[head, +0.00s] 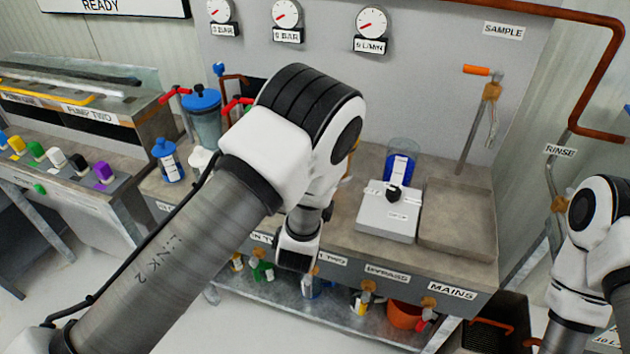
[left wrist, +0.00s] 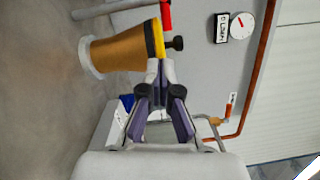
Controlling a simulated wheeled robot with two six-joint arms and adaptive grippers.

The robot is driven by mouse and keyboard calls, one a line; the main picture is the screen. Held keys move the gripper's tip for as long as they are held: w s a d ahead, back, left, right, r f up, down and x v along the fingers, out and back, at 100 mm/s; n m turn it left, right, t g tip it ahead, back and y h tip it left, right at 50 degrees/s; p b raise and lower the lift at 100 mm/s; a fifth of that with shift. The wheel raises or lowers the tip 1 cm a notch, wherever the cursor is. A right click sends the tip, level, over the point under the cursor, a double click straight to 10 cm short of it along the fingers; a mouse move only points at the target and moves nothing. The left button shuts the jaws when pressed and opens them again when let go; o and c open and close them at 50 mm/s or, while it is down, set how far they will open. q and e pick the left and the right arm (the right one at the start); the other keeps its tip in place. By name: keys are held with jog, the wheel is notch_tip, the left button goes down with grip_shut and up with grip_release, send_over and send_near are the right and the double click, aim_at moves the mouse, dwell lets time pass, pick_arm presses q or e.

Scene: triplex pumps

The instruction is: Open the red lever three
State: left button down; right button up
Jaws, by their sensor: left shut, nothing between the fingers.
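My left gripper (left wrist: 160,72) is shut and empty in the left wrist view. Its fingertips appear close to a brass-coloured cylinder (left wrist: 118,50) with a yellow rim and a black knob; I cannot tell whether they touch. A red lever (left wrist: 166,15) shows at the top edge of that view, beside a grey pipe, apart from the fingertips. In the head view two red levers, one at the left (head: 176,93) and one in the middle (head: 236,104), stand at the back of the bench. No number is readable on them. My left arm hides the gripper there. My right gripper is out of frame.
The bench (head: 455,267) carries a white box (head: 388,213), a grey tray (head: 458,222) and blue-labelled containers. An orange-handled pipe (head: 477,71) rises at the back right. Gauges (head: 286,15) line the wall. Labelled valves, including MAINS, run along the bench front.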

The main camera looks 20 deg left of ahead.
pick_arm(q)
jog(key=w+a+r+p, duration=0.1)
jog(key=w+a+p, duration=0.1)
jog(key=w+a, duration=0.2)
jog(key=w, duration=0.2)
jog(key=shift+w+a+r, duration=0.2)
jog(key=shift+w+a, duration=0.05)
jog(key=shift+w, duration=0.1)
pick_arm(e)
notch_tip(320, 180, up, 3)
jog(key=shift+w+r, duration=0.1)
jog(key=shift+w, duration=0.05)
